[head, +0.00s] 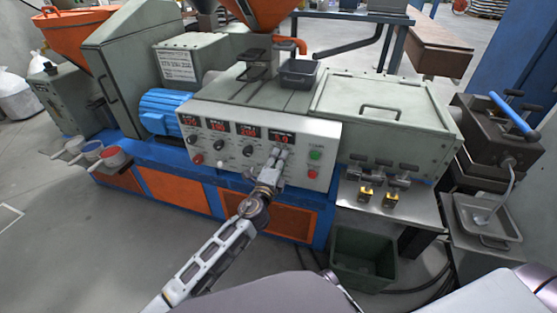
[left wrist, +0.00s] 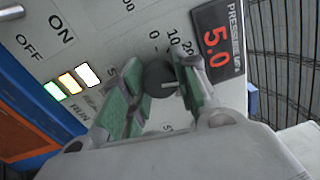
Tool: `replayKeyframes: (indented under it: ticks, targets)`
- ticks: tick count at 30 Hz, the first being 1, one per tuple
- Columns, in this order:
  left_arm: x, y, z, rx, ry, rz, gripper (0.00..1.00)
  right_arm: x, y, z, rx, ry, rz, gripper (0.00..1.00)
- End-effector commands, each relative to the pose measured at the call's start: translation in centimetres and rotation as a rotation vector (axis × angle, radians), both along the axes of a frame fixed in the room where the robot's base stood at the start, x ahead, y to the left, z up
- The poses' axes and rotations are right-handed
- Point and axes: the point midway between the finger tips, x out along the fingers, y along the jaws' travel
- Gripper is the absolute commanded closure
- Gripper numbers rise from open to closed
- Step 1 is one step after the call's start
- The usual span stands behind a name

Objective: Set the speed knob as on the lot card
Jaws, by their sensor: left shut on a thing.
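My left gripper (head: 277,158) is at the right part of the grey control panel (head: 310,168). In the left wrist view, its green-padded fingers (left wrist: 160,74) are closed around a black round knob (left wrist: 161,80) on either side. The knob has a short white pointer mark, which points to the right in that view. Scale numbers 0, 10 and 20 show above it; the rest of the scale is partly hidden by the fingers. In the head view the gripper hides the knob. A white printed sign (head: 180,66) is on the machine; its text is too small to read.
A red pressure display (left wrist: 216,50) beside the knob reads 5.0. Other black knobs (head: 219,144) and displays (head: 217,124) are left on the panel. A dark green bin (head: 364,258) stands on the floor.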

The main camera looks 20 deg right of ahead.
Motion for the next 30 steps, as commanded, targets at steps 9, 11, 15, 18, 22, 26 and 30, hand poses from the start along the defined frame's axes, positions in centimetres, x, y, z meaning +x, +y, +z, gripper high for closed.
replayKeyframes:
  ticks: [9,11,15,18,22,26,30]
  targets:
    - [-0.05,-0.01,-0.17,0.000,0.002,-0.001,0.56,-0.02,0.00,-0.01,0.000,0.001,0.001,1.00]
    - [-0.04,0.00,-0.14,0.000,0.002,-0.001,0.48,-0.03,0.00,0.00,0.000,0.001,0.001,1.00]
    - [-0.03,-0.01,-0.08,-0.001,0.002,0.000,0.47,-0.03,0.00,0.02,0.000,0.001,0.001,1.00]
    - [-0.01,-0.01,-0.05,-0.001,0.002,0.000,0.47,-0.02,0.01,0.04,0.000,0.001,0.001,1.00]
    - [-0.05,0.03,-0.04,-0.001,0.002,0.000,0.47,-0.08,-0.04,0.03,0.000,0.002,-0.001,1.00]
    - [-0.27,0.20,-0.10,-0.001,0.002,0.000,0.47,-0.07,-0.03,0.02,0.000,0.002,-0.001,1.00]
    - [-0.83,0.61,-0.13,-0.001,0.002,0.000,0.47,-0.06,-0.01,0.02,0.000,0.001,0.000,1.00]
